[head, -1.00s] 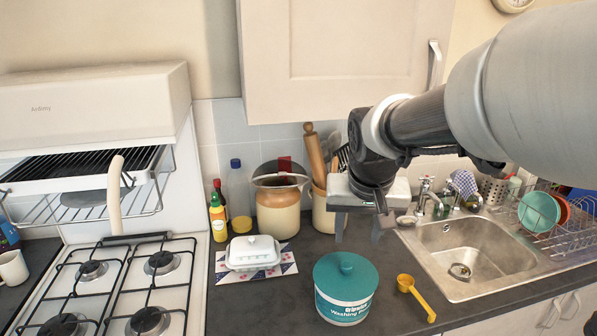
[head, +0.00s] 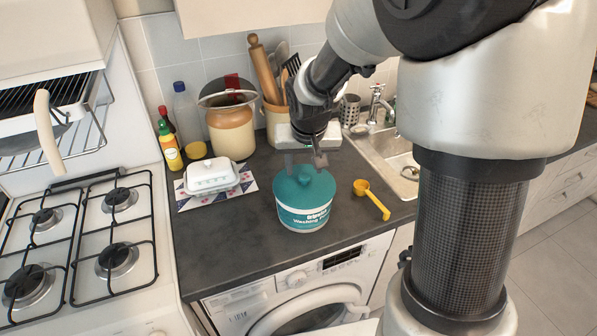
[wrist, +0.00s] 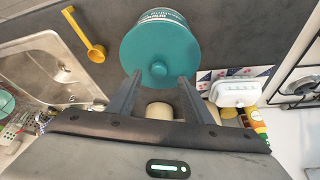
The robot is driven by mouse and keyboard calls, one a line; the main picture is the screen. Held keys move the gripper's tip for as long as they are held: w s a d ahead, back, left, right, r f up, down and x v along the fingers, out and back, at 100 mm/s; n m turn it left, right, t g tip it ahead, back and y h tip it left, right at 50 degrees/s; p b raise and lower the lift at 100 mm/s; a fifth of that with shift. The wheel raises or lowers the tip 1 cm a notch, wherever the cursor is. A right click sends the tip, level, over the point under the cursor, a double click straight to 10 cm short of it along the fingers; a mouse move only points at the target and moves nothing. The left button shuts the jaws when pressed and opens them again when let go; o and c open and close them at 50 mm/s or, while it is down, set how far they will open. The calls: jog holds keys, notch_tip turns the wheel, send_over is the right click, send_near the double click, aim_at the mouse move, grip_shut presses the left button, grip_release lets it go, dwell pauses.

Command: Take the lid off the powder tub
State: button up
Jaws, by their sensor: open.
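The powder tub (head: 305,217) stands upright on the dark counter, a white and teal tub with washing powder lettering. I cannot tell whether anything touches.
A yellow scoop (head: 371,199) lies right of the tub. A white butter dish (head: 211,176) on a patterned mat stands left. A crock (head: 231,128) and a utensil pot (head: 276,124) stand behind. The sink (head: 392,160) is at right, the hob (head: 85,235) at left.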

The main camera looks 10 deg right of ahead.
aim_at(305, 176)
jog(key=x, duration=0.5)
jog(key=shift+d, duration=0.1)
jog(key=shift+r, duration=0.1)
grip_shut()
